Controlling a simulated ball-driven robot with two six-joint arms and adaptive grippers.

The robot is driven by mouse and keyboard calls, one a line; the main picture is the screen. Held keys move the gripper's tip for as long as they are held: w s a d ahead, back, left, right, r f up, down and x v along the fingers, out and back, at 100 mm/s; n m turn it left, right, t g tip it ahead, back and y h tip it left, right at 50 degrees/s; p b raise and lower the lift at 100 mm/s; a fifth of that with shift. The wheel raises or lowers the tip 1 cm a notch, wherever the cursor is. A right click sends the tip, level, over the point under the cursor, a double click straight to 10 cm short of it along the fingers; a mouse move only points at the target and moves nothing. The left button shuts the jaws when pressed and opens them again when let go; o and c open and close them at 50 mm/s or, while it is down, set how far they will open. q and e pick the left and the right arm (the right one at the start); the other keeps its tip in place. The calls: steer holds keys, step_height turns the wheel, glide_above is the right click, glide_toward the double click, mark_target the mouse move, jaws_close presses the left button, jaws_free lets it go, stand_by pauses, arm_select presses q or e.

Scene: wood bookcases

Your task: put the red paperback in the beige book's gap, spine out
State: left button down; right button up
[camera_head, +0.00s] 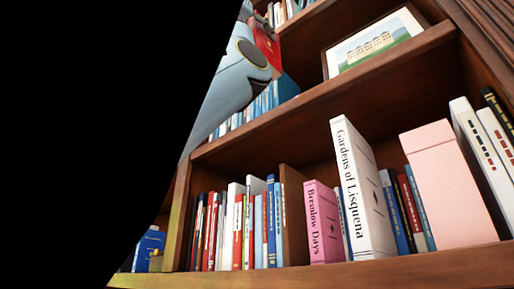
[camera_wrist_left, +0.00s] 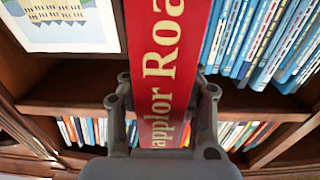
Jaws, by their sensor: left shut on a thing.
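The red paperback (camera_wrist_left: 166,50) has a spine with yellow letters, partly readable as "applor Roa", running along its length in the left wrist view. My left gripper (camera_wrist_left: 166,98) is shut on it, with a finger on each side of the spine. In the head view the red paperback (camera_head: 266,40) shows in part at the top, beyond my light grey left arm, in front of the upper shelf. I cannot pick out a beige book or its gap for sure. My right gripper is not in view.
The lower shelf (camera_head: 340,275) holds a white "Gardens of Lisquena" book (camera_head: 365,190), a pink "Bremlow Days" book (camera_head: 322,225), a wide pink block (camera_head: 450,185) and several thin books. A framed picture (camera_head: 378,45) stands above. The head view's left side is black.

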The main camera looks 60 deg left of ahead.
arm_select(q)
steer(key=f+p+x, duration=0.2)
steer(key=p+x, duration=0.2)
steer(key=x, duration=1.5)
steer(key=shift+f, duration=0.25)
steer(key=shift+a, duration=0.1)
steer(key=shift+f, duration=0.2)
stand_by(0.5)
steer(key=c, duration=0.9)
jaws_free()
